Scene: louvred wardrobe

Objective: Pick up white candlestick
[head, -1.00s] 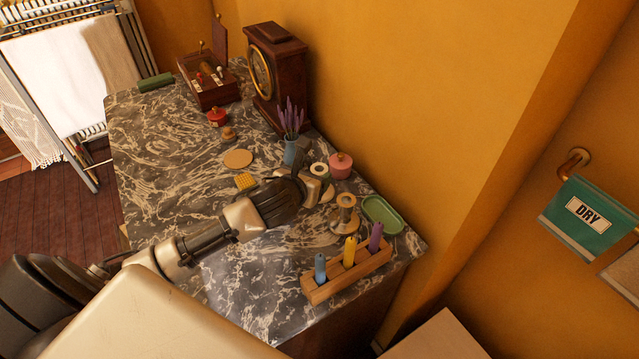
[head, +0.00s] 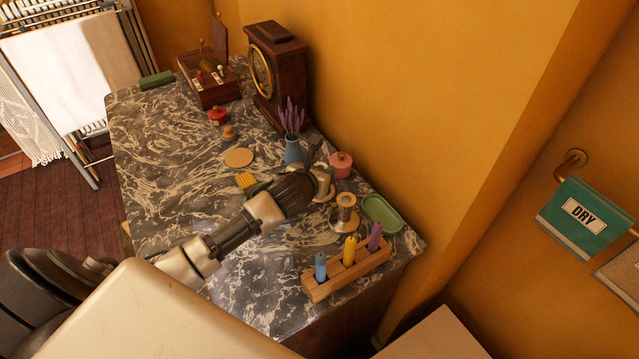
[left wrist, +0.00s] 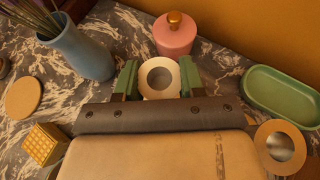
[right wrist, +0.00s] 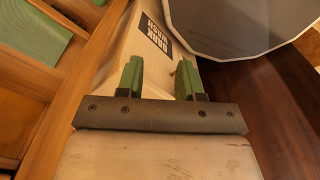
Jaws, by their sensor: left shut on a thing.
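The white candlestick (left wrist: 160,76) is seen from above in the left wrist view, a pale round rim with a grey hollow. It sits between the green finger pads of my left gripper (left wrist: 157,80), which is shut on it. In the head view my left gripper (head: 322,184) is over the right part of the marble top and hides most of the candlestick. I cannot tell whether its base touches the marble. A second, tan-rimmed candlestick (head: 345,212) stands apart to the right, also in the left wrist view (left wrist: 268,136). My right gripper (right wrist: 160,82) is open and empty.
Close by stand a blue vase (head: 293,150) with lavender, a pink jar (head: 341,165), a green tray (head: 382,212) and a wooden rack (head: 346,276) with coloured candles. A clock (head: 277,75) stands behind. A cream box (right wrist: 125,55) lies beyond my right gripper.

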